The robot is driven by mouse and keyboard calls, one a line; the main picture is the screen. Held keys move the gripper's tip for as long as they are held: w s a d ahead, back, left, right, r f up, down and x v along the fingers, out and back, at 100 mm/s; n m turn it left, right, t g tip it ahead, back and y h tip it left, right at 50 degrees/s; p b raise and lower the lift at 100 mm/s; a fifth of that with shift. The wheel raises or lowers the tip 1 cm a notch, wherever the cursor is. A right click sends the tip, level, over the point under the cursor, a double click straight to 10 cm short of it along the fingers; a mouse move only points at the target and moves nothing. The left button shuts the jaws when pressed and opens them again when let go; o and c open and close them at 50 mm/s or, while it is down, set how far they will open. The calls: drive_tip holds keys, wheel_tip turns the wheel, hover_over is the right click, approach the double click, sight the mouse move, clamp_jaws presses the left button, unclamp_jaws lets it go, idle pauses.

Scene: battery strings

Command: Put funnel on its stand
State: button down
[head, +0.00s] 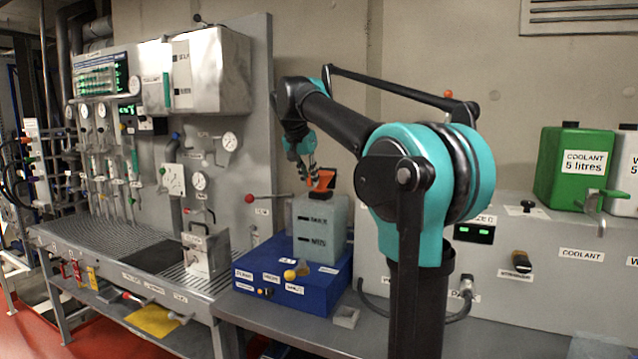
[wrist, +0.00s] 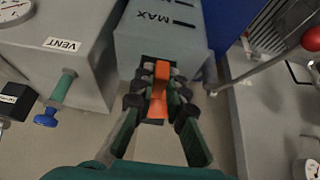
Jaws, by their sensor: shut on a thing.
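My gripper (head: 313,173) is at the top of a pale grey tank (head: 320,230) with black level marks. It is shut on the orange funnel (head: 325,179), which shows at the tank's top. In the wrist view my gripper's fingers (wrist: 158,100) close from both sides on the funnel (wrist: 160,82), seen as a narrow orange strip. A dark square part surrounds the strip beside the tank (wrist: 150,45) marked MAX. Whether the funnel touches the tank is unclear. I cannot tell which thing is the funnel's stand.
The tank stands on a blue box (head: 290,275) with labels and a yellow knob. A small open grey holder (head: 345,317) sits on the bench in front. A red-knobbed lever (head: 250,198) sticks out at left. A green coolant can (head: 572,165) stands at right.

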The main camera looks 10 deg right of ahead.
drive_tip(key=shift+r, duration=1.9)
